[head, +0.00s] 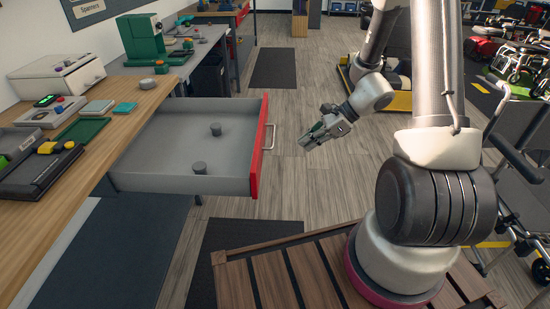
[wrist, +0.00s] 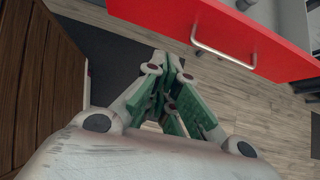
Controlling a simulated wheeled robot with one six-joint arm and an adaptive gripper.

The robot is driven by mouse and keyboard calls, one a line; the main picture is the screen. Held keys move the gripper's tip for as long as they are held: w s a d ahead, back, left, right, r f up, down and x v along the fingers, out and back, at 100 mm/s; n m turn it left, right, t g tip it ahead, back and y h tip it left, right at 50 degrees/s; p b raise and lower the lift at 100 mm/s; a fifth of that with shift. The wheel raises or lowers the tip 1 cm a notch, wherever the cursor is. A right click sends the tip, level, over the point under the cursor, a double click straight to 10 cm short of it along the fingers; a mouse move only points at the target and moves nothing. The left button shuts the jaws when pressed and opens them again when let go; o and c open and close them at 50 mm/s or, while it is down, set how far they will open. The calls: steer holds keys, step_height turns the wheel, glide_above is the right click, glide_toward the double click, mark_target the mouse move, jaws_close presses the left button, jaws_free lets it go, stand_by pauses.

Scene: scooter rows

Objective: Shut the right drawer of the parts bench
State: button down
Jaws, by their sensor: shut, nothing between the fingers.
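The right drawer (head: 180,140) of the parts bench (head: 95,170) stands far out, a grey tray with a red front and a silver handle (head: 269,137). Two small grey round pieces lie inside it. My gripper (head: 308,144) is shut and empty, to the right of the handle and apart from it in the head view. In the wrist view the green fingertips (wrist: 172,62) are together, below the red drawer front (wrist: 225,35); the handle (wrist: 224,55) is just ahead and to the right, not held.
Wheelchairs and scooters stand at right. Open wood floor lies beyond the drawer.

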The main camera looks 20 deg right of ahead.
steer(key=w+a+r+x, duration=0.1)
steer(key=r+x, duration=0.1)
steer(key=x, duration=1.1)
steer(key=shift+a+m, duration=0.4)
